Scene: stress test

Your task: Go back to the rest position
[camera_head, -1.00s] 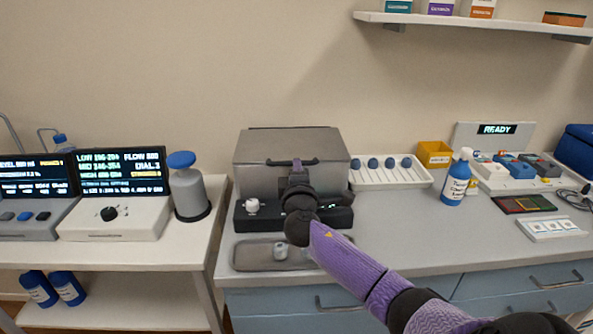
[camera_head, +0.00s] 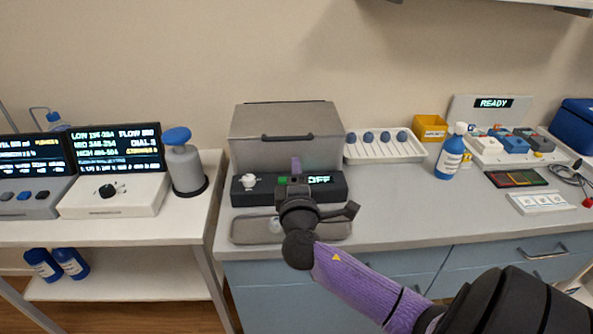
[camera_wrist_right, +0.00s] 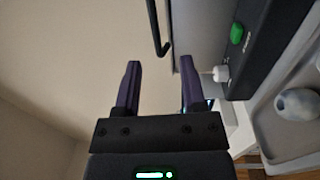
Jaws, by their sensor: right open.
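My right arm comes in from the lower right in the head view. My right gripper (camera_head: 296,166) is in front of the grey lidded box's control panel, its purple fingers pointing away from me. In the right wrist view the right gripper (camera_wrist_right: 160,72) is open, with nothing between its two fingers. The grey box (camera_head: 285,132) has its lid down and a dark handle. Its black panel (camera_head: 262,195) carries a white knob (camera_head: 248,181), a green button and a display reading OFF. My left gripper is not in view.
A metal tray (camera_head: 240,230) lies before the panel, partly hidden by my arm; a rounded pale object (camera_wrist_right: 297,104) is in it. A pump bottle (camera_head: 183,165) stands left, on a separate table. A rack (camera_head: 385,150) and blue spray bottle (camera_head: 449,155) stand right. Counter between is clear.

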